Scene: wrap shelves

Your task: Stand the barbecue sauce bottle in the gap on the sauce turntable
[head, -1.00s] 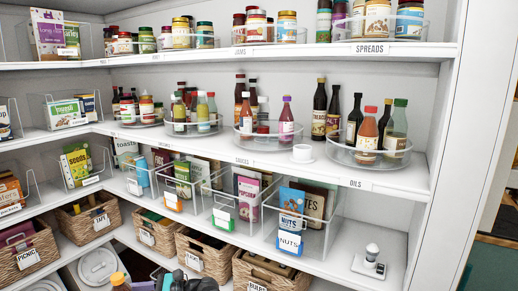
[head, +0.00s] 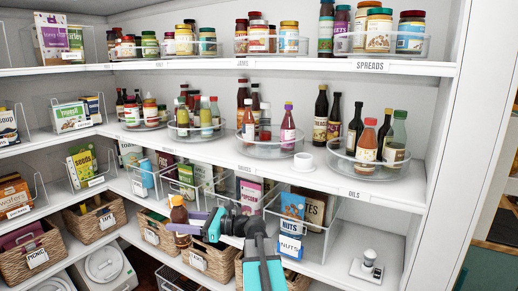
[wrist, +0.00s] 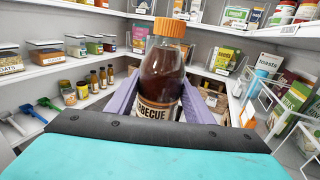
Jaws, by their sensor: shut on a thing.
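The barbecue sauce bottle (head: 179,214) has dark brown sauce, an orange cap and a label ending in "BECUE". My gripper (head: 184,229) is shut around it, and it stands roughly upright between the purple jaws in the wrist view (wrist: 161,76). In the head view, bottle and gripper are in front of the lower shelves, below and left of the sauce turntable (head: 246,151). That clear round turntable is on the middle shelf above the "SAUCES" label. It holds several bottles, with open room at its front between a red bottle (head: 249,125) and a purple-labelled bottle (head: 287,127).
Another bottle turntable (head: 178,134) is to the left. The upper shelf (head: 290,62) overhangs.

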